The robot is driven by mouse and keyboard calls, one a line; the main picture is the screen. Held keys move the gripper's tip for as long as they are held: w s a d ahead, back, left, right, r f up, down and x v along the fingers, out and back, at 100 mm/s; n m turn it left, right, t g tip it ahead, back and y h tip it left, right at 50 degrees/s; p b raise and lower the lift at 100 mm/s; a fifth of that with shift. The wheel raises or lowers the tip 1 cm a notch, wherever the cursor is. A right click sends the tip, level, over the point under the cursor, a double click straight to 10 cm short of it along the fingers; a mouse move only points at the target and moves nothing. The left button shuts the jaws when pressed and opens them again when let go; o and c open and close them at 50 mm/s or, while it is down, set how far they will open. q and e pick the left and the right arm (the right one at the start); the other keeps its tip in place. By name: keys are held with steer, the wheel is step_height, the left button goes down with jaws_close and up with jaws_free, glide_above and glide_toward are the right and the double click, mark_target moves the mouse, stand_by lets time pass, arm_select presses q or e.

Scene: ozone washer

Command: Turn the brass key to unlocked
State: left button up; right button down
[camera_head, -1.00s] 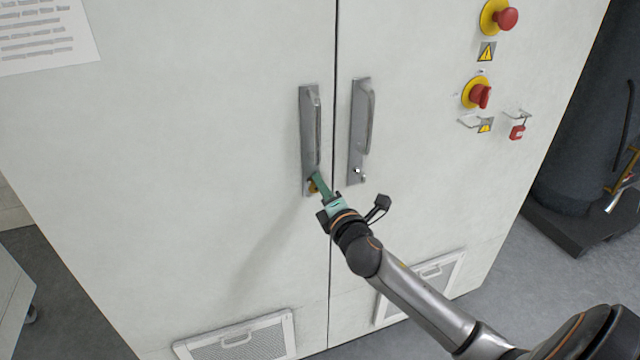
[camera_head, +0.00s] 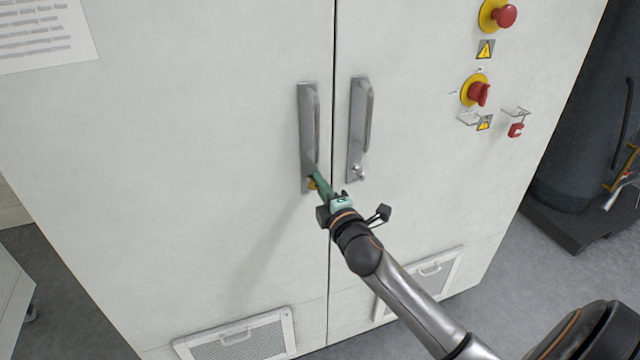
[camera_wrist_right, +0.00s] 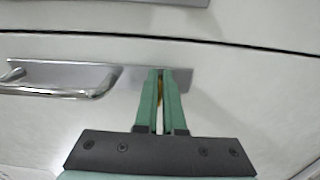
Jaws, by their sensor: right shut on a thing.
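The brass key (camera_head: 311,184) sits at the lower end of the left door handle's plate (camera_head: 307,130). Most of it is hidden by my fingers; a thin brass strip of the key (camera_wrist_right: 160,88) shows between them in the right wrist view. My right gripper (camera_head: 318,182) has green fingers and is shut on the key. It also shows in the right wrist view (camera_wrist_right: 160,85), with its fingertips against the handle plate. I cannot read the key's angle. My left gripper is not in view.
The right door handle (camera_head: 359,130) has a silver lock below it, close to my gripper. Red knobs on yellow discs (camera_head: 475,91) and a red padlock (camera_head: 516,130) are at the upper right. Vent grilles (camera_head: 240,338) sit low on the doors.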

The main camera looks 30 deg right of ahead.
steer(key=c, duration=1)
jaws_free()
steer(key=b+v, duration=0.1)
steer(key=v, duration=1.1)
steer(key=shift+s+a, duration=0.1)
steer(key=shift+s, duration=0.15)
steer(key=s+a+f+m+g+y, duration=0.2)
steer(key=s+a+f+m, duration=0.2)
steer(key=f, duration=0.5)
steer(key=s+a+f+m+g+y, duration=0.2)
steer(key=s+a+f, duration=0.4)
steer(key=f, duration=0.4)
steer(key=s+a+f+m+g+y+p, duration=0.1)
steer(key=s+a+f+m+g+y, duration=0.1)
steer(key=s+a+f+m+g, duration=0.2)
steer(key=shift+s+a+f+m, duration=0.25)
steer(key=shift+f+m, duration=0.3)
steer(key=shift+f, duration=0.5)
steer(key=shift+s+a+f+m, duration=0.1)
steer(key=shift+a+f+m, duration=0.35)
steer(key=shift+f, duration=0.6)
steer(key=shift+s+a+f+m, duration=0.2)
steer(key=shift+f+m, duration=0.4)
steer(key=shift+f, duration=0.45)
